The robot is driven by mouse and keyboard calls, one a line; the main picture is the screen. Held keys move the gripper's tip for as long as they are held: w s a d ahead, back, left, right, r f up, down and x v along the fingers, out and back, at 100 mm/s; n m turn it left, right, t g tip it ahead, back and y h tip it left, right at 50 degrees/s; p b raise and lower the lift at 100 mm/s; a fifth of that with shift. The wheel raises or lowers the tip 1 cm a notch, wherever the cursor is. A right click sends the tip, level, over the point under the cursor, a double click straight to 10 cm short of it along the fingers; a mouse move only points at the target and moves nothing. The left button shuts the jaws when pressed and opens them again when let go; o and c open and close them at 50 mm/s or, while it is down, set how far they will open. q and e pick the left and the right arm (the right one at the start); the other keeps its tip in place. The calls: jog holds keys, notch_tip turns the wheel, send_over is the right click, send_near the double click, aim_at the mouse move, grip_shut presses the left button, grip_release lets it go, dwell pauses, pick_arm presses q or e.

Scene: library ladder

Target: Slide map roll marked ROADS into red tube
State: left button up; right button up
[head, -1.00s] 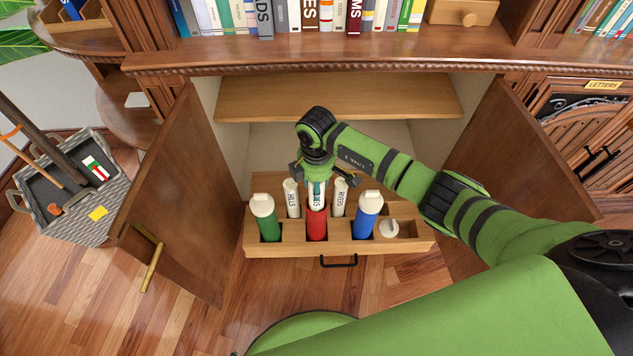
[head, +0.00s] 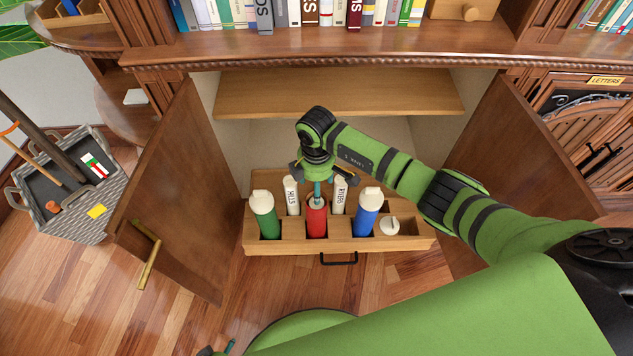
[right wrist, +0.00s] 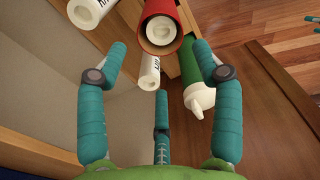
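The red tube (head: 317,222) stands uncapped in the wooden drawer rack. A white map roll is inside it; its round end (right wrist: 160,29) shows within the red rim in the right wrist view, its marking hidden. My right gripper (head: 317,184) is just above the tube, its teal fingers spread and empty in the right wrist view (right wrist: 161,75). Rolls marked HILLS (head: 292,196) and RIVERS (head: 339,196) stand behind the tube. A teal fingertip, apparently of my left gripper (head: 222,349), shows at the bottom edge; most of it is cut off.
Capped green (head: 265,216) and blue (head: 367,214) tubes flank the red one. A loose white cap (head: 389,226) lies in the rack's right compartment. Open cabinet doors stand left (head: 185,190) and right (head: 520,145). A shelf (head: 340,92) is behind the drawer. A grey basket (head: 75,225) stands far left.

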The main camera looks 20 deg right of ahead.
pick_arm(q)
jog(key=shift+d, duration=0.1)
pick_arm(e)
notch_tip(320, 180, up, 12)
dwell(0.5)
dwell(0.8)
